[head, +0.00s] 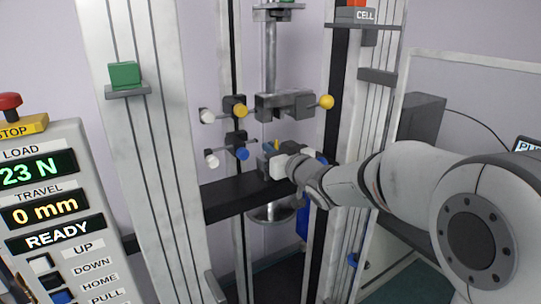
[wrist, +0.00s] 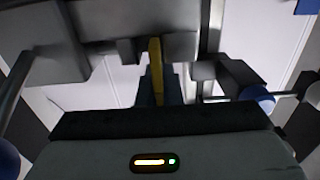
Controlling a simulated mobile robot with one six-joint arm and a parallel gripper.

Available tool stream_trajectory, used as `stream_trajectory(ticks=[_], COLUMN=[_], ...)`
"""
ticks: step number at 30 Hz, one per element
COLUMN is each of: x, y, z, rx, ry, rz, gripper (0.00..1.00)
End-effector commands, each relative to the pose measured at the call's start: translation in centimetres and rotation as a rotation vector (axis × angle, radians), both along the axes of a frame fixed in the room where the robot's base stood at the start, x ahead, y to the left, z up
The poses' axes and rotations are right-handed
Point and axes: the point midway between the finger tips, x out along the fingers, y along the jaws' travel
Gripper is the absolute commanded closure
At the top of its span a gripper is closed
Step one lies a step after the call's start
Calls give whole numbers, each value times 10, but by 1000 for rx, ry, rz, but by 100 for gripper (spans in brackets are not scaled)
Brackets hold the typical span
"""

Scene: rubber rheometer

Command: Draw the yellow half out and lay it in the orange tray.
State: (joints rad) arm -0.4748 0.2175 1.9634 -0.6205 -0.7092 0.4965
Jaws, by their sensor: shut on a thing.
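The yellow half (wrist: 155,62) is a narrow upright strip in the middle of the wrist view, in front of a grey clamp block (wrist: 95,50). In the head view only a small bit of yellow (head: 277,145) shows by the lower clamp. My gripper (wrist: 158,92) is shut on the strip, with a finger on each side of its lower part. In the head view my gripper (head: 272,152) reaches in from the right and covers much of the lower clamp. I cannot tell whether the clamp still holds the strip. I do not see the orange tray.
The upper clamp (head: 285,105) with yellow knobs (head: 327,102) hangs above my gripper. Blue knobs (head: 243,153) flank the lower clamp. Frame columns (head: 140,150) stand on both sides. A control panel (head: 50,215) at left reads 23 N, 0 mm, READY.

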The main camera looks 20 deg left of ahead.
Motion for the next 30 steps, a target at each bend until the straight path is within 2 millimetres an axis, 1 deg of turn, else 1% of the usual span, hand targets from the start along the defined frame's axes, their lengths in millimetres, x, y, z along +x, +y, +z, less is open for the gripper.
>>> stream_trajectory(ticks=[30], x=[-40], y=[-47], z=[1], rx=[2], ry=[-1], rz=[0], gripper=[100])
